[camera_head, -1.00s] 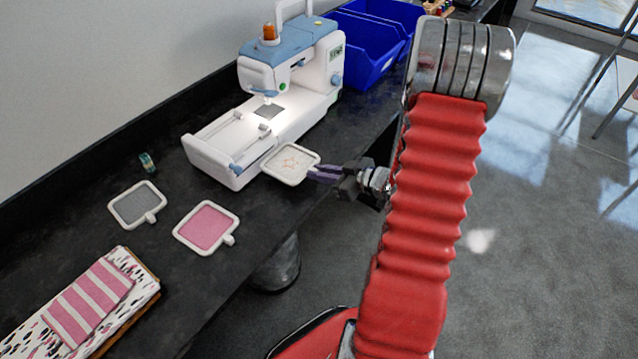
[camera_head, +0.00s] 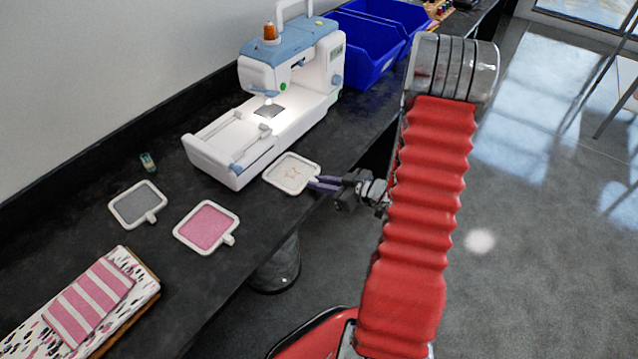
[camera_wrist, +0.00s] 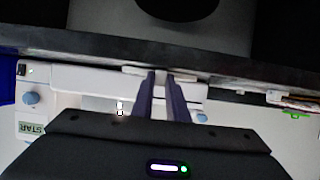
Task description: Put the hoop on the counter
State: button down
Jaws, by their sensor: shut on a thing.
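My gripper (camera_head: 318,184) is shut on the hoop's handle from the right. In the wrist view the gripper's purple fingers (camera_wrist: 166,82) reach to the hoop's thin pale edge (camera_wrist: 145,70). The hoop looks close to flat at counter height; I cannot tell whether it touches the top.
A white and blue sewing machine (camera_head: 222,150) stands behind the hoop. A grey hoop (camera_head: 137,204) and a pink hoop (camera_head: 207,227) lie to the left. Folded fabric (camera_head: 90,300) is at front left, and blue bins (camera_head: 362,50) are at the back.

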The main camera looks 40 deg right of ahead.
jog(key=c, duration=1.7)
grip_release()
jog(key=shift+c, duration=0.2)
jog(key=shift+r, duration=0.1)
jog(key=v, duration=1.2)
